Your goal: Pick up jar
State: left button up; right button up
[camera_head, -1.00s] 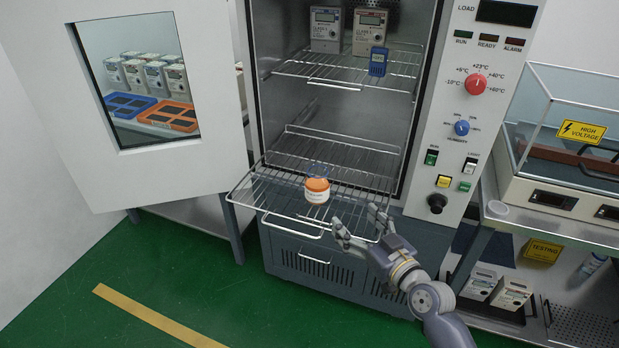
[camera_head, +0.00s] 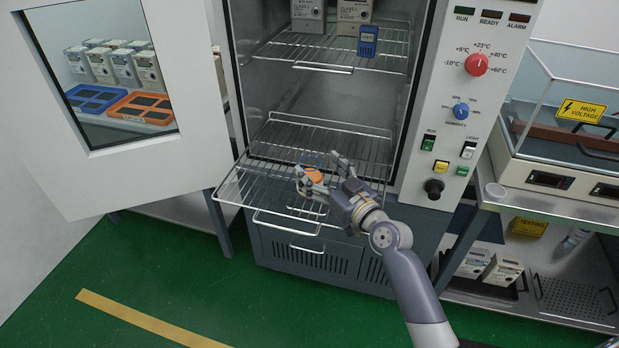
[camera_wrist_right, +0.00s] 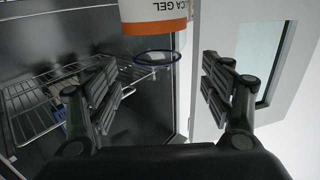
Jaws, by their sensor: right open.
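The jar (camera_head: 314,176) stands on the pulled-out lower wire shelf (camera_head: 238,190) of the open chamber. Its orange part shows between my right gripper's fingers, which hide much of the rest. In the right wrist view the jar (camera_wrist_right: 155,14) appears upside down at the top centre, with a white label reading "CA GEL", an orange band and a clear end with a dark ring. My right gripper (camera_head: 317,164) is open, its fingers on either side of the jar. In the wrist view a gap shows between the jar and each finger of the gripper (camera_wrist_right: 160,85). My left gripper is not in view.
The chamber door (camera_head: 185,170) stands open at the left. An upper wire shelf (camera_head: 290,52) holds meters and a blue device (camera_head: 368,41). The control panel (camera_head: 465,120) is close on the right, beside a bench (camera_head: 545,228) with a glass-sided box.

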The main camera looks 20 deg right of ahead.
jog(key=x, duration=0.4)
jog(key=shift+w+f+b, duration=0.1)
jog(key=shift+w+b, duration=0.25)
jog(key=shift+w, duration=0.05)
jog(key=shift+d, duration=0.1)
jog(key=shift+c, duration=0.6)
jog(key=c, duration=1.4)
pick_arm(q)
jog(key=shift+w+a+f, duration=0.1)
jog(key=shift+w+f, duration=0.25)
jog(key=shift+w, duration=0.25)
pick_arm(e)
jog(key=shift+c, duration=1.1)
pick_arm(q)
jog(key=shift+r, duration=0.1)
